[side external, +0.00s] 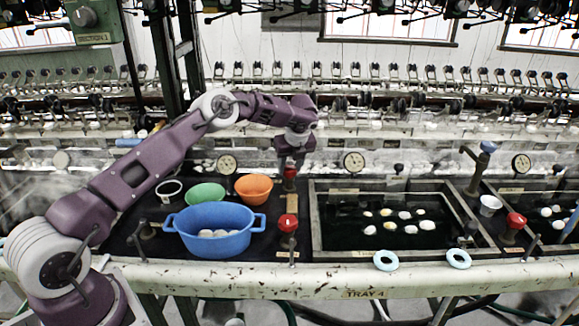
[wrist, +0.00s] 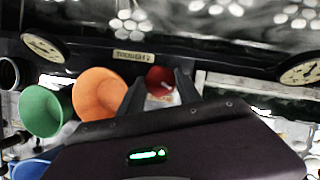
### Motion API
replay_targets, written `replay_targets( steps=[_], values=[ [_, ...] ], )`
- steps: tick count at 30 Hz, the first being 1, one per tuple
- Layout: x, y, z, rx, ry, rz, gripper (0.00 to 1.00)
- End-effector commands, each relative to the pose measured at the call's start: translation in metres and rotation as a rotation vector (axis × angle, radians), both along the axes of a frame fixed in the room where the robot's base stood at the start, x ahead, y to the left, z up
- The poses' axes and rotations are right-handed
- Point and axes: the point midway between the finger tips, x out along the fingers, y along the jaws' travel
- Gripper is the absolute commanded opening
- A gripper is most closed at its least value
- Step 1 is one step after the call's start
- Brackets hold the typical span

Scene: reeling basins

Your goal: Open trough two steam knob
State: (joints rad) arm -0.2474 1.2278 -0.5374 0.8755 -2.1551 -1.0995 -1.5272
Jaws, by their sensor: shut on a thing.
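A red knob (side external: 290,172) stands at the back of the black counter, left of the water trough. In the wrist view the red knob (wrist: 161,80) sits between my two fingers, with a small plate reading like "TROUGH 2" (wrist: 133,57) behind it. My gripper (side external: 291,162) points down from above and is shut on this knob; it also shows in the wrist view (wrist: 159,88). The fingers partly hide the knob's sides, and its turn position cannot be read clearly.
An orange bowl (side external: 254,189), a green bowl (side external: 206,194) and a blue basin (side external: 186,233) stand left of the knob. Another red knob (side external: 288,223) is in front. The trough (side external: 316,215) with several white cocoons lies right. A dial gauge (side external: 354,162) stands behind the trough.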

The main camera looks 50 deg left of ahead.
Motion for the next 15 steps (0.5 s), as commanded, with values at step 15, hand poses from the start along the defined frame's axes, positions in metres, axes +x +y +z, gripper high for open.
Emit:
replay_targets(
  steps=[15],
  values=[
    [0.011,-0.008,0.006,-0.004,-0.027,0.207,0.04]
  ],
)
